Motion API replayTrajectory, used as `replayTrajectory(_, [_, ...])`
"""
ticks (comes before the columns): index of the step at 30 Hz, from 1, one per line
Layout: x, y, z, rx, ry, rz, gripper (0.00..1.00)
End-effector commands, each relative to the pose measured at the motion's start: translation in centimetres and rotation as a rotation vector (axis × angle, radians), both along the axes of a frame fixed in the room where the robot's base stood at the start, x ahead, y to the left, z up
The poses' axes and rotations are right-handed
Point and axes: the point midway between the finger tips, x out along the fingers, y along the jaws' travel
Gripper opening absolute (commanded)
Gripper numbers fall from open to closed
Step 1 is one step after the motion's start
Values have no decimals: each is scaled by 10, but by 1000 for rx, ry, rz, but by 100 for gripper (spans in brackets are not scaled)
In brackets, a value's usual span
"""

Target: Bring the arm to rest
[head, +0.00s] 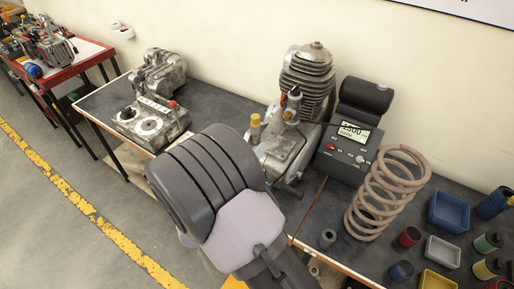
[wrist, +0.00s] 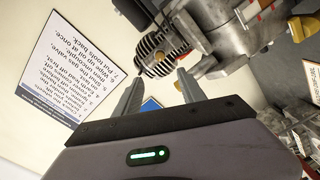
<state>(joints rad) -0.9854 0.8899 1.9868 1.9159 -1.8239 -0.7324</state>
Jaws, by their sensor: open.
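My arm rises in front of the workbench in the head view, with its large dark grey ribbed housing in the middle. My gripper shows in the wrist view (wrist: 158,95), its two grey fingers apart with nothing between them. Beyond the fingertips in that view is a finned engine (wrist: 160,52), apart from the gripper as far as I can tell. The fingers are not clearly visible in the head view.
A red-framed table (head: 88,62) stands left. Floor (head: 75,185) at left is clear.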

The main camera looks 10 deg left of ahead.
Motion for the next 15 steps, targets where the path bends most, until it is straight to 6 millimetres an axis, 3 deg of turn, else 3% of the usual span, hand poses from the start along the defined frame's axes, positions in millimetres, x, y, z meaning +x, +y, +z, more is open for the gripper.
replayTrajectory(4, [1, -1, 1, 9, 1, 0, 48])
replayTrajectory(6, [12, -8, 6, 105, 9, -1, 48])
replayTrajectory(8, [31, -19, 19, 300, 30, 8, 48])
replayTrajectory(11, [61, -44, 56, 754, 100, 63, 48])
replayTrajectory(13, [58, -62, 85, 1033, 189, 114, 48])
replayTrajectory(15, [32, -83, 110, 1238, 301, 147, 48])
